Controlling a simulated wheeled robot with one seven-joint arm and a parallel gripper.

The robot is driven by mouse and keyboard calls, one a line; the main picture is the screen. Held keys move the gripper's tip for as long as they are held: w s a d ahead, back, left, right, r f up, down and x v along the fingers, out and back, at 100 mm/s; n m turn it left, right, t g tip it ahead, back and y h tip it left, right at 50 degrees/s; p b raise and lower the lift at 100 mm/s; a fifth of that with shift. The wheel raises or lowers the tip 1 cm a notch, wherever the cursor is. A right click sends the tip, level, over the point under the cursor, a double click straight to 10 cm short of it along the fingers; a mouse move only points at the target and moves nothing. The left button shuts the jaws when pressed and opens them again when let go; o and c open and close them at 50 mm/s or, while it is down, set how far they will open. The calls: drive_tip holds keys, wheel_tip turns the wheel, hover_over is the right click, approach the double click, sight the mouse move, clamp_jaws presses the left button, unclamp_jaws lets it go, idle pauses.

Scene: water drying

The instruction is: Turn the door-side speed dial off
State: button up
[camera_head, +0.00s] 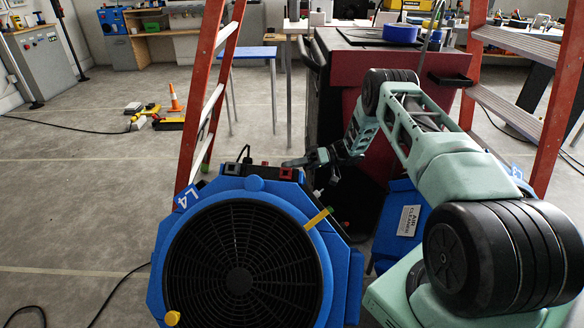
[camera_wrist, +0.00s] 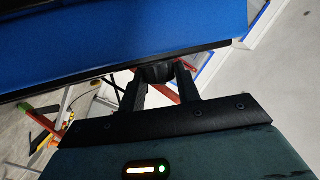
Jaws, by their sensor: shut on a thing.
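A blue fan unit (camera_head: 185,225) marked L4, with a round black grille, stands in front of me in the head view. Small dark and red fittings (camera_head: 262,173) sit along its top edge. My gripper (camera_head: 288,162) reaches in from the right, just above that edge. In the wrist view, my gripper (camera_wrist: 157,82) is shut on a round dark dial (camera_wrist: 155,72) at the edge of a blue body (camera_wrist: 110,35). The dial's pointer and setting cannot be made out. In the head view the dial is too small to tell apart.
A red ladder (camera_head: 212,90) stands behind the fan, and another (camera_head: 560,100) is at the right. A red cabinet (camera_head: 345,75) stands behind my arm. A second blue unit (camera_head: 385,240) is beside the fan. The floor at left is mostly clear, with cables.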

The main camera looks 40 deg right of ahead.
drive_tip(key=o, duration=1)
drive_tip(key=shift+c, duration=0.2)
drive_tip(key=v, duration=1.7)
drive_tip(key=shift+s, duration=0.15)
drive_tip(key=shift+d+r, duration=0.1)
drive_tip(key=shift+r, duration=0.05)
